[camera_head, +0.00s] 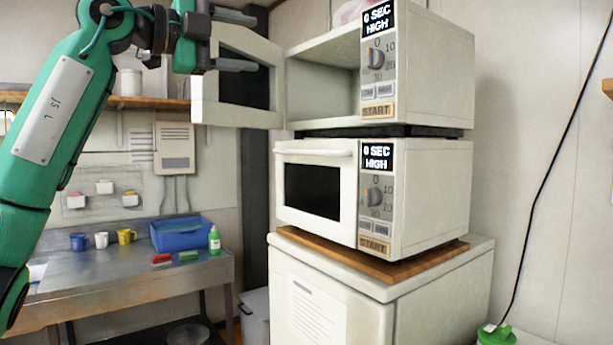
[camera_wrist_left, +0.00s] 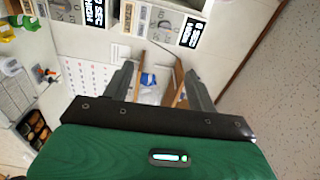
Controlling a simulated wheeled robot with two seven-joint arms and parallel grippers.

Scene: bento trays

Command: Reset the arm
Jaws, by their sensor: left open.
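My left arm, green and black, comes in from the left. Its gripper (camera_head: 256,43) is raised at the top of the head view, with its two dark fingers apart and nothing between them. The fingers show in front of the open door (camera_head: 205,100) of the upper microwave (camera_head: 440,80). In the left wrist view the open gripper (camera_wrist_left: 160,82) shows spread fingers with an empty gap. My right gripper is not in view.
The lower microwave (camera_head: 430,200) is shut and stands on a wooden board over a white cabinet (camera_head: 390,290). A metal counter (camera_head: 120,285) holds mugs, a blue bin (camera_head: 182,236) and a green bottle (camera_head: 214,241). A dark food tray (camera_wrist_left: 34,129) shows in the left wrist view.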

